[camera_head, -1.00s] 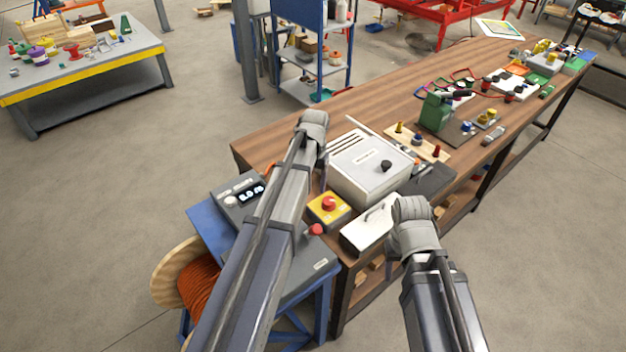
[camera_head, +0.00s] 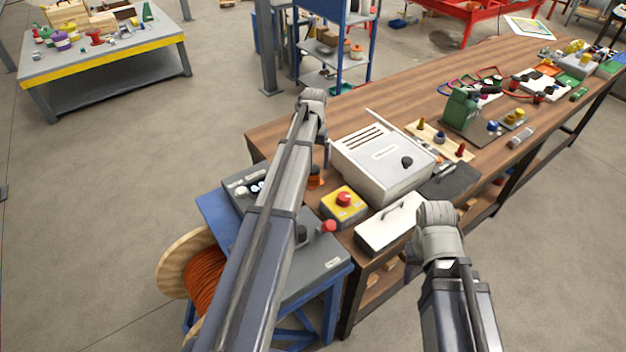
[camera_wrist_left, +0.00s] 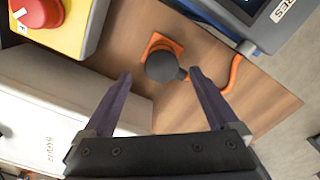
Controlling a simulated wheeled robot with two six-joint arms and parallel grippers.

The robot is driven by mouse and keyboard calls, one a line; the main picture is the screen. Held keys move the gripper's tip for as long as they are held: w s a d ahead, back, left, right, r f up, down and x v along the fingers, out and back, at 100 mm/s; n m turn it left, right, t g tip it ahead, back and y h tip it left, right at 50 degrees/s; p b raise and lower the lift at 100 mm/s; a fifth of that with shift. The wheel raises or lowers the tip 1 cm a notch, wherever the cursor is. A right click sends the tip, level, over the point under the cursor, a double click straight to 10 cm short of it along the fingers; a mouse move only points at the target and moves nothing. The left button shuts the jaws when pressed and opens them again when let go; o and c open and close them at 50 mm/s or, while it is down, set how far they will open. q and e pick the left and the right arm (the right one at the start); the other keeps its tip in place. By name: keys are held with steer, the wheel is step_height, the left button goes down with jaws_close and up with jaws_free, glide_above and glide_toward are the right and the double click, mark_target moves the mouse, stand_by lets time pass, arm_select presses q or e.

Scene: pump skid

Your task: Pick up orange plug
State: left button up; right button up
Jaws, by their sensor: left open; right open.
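The orange plug (camera_wrist_left: 162,46) stands on the wooden bench top in the left wrist view, with a dark round top and an orange base and cord. In the head view the plug (camera_head: 315,181) shows partly, just right of my left forearm. My left gripper (camera_wrist_left: 160,76) is open, its two fingers on either side of the plug's dark top in the picture; I cannot tell the height gap. In the head view the left gripper (camera_head: 326,152) points down, mostly hidden by its wrist. My right gripper (camera_head: 412,252) is open over the bench's near edge, its fingers mostly hidden.
A grey display unit (camera_head: 244,184) stands left on a blue stand. Green equipment (camera_head: 460,110) is farther along the bench.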

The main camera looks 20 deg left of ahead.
mark_target(313, 168)
arm_select(q)
steer(key=shift+a+f+b, duration=0.15)
steer(key=shift+f+b, duration=2.5)
steer(key=shift+r, duration=0.1)
jaws_close()
